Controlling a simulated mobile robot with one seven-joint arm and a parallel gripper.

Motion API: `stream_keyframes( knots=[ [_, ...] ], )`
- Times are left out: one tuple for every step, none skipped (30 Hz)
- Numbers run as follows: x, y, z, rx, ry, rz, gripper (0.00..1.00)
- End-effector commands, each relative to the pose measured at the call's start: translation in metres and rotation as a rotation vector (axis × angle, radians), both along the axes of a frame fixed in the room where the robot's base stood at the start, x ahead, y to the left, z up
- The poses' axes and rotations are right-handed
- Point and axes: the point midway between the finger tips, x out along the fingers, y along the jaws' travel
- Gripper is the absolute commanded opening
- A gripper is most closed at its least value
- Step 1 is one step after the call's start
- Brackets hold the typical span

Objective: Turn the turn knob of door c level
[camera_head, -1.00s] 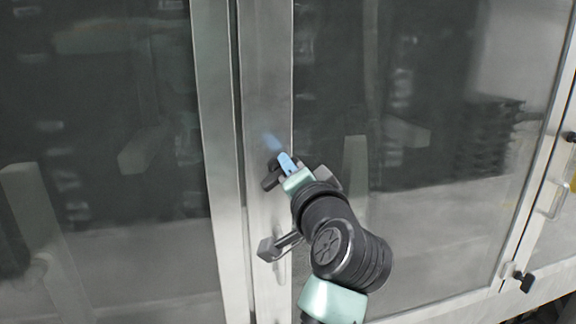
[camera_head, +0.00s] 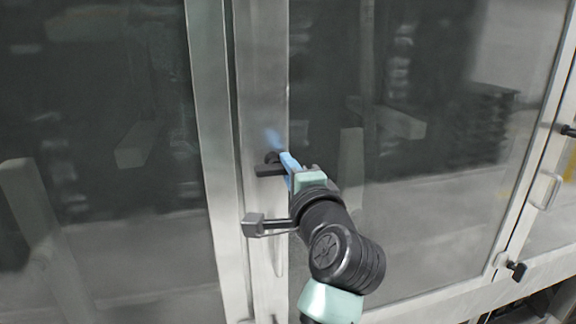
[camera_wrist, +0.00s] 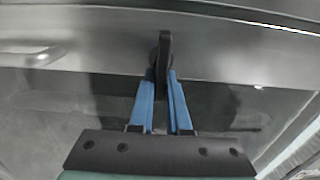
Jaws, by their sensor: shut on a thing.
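The black turn knob (camera_head: 271,157) sits on the metal frame strip between two glass doors, in the middle of the head view. The wrist view shows it (camera_wrist: 164,55) as a dark, narrow grip standing upright in the picture. My gripper (camera_head: 286,160) has its blue fingers at the knob. In the wrist view its fingertips (camera_wrist: 164,77) close on the knob from both sides. My gripper partly hides the knob in the head view, so its exact angle there is hard to tell.
A metal pull handle (camera_head: 279,255) is on the frame below the knob; a handle (camera_wrist: 32,55) shows left in the wrist view. Glass panes (camera_head: 440,190) lie on both sides. Another black knob (camera_head: 516,270) is at lower right.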

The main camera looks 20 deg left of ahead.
Motion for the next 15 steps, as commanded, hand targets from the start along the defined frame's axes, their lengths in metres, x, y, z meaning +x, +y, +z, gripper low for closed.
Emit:
stream_keyframes(
  knots=[
    [0.0003, -0.0006, -0.0002, 0.006, 0.004, -0.001, 0.00],
    [0.0003, -0.0006, -0.0003, 0.007, 0.005, -0.001, 0.00],
    [0.0003, -0.0006, -0.0004, 0.009, 0.006, -0.001, 0.00],
    [0.0003, -0.0006, -0.0004, 0.009, 0.006, -0.001, 0.00],
    [0.0003, -0.0006, -0.0005, 0.010, 0.007, -0.001, 0.00],
    [0.0003, -0.0006, -0.0005, 0.010, 0.007, -0.001, 0.00],
    [0.0003, -0.0006, -0.0005, 0.010, 0.007, -0.001, 0.00],
    [0.0003, -0.0006, -0.0005, 0.010, 0.007, -0.001, 0.00],
    [0.0003, -0.0005, -0.0006, 0.010, 0.007, -0.001, 0.00],
    [0.0003, -0.0005, -0.0006, 0.010, 0.007, -0.001, 0.00],
    [0.0003, -0.0005, -0.0006, 0.010, 0.007, -0.001, 0.00],
    [0.0003, -0.0005, -0.0006, 0.010, 0.007, -0.001, 0.00],
    [0.0003, -0.0005, -0.0007, 0.010, 0.007, -0.001, 0.00],
    [0.0003, -0.0005, -0.0007, 0.010, 0.007, -0.001, 0.20],
    [0.0003, -0.0005, -0.0007, 0.010, 0.007, -0.001, 0.28]
  ],
)
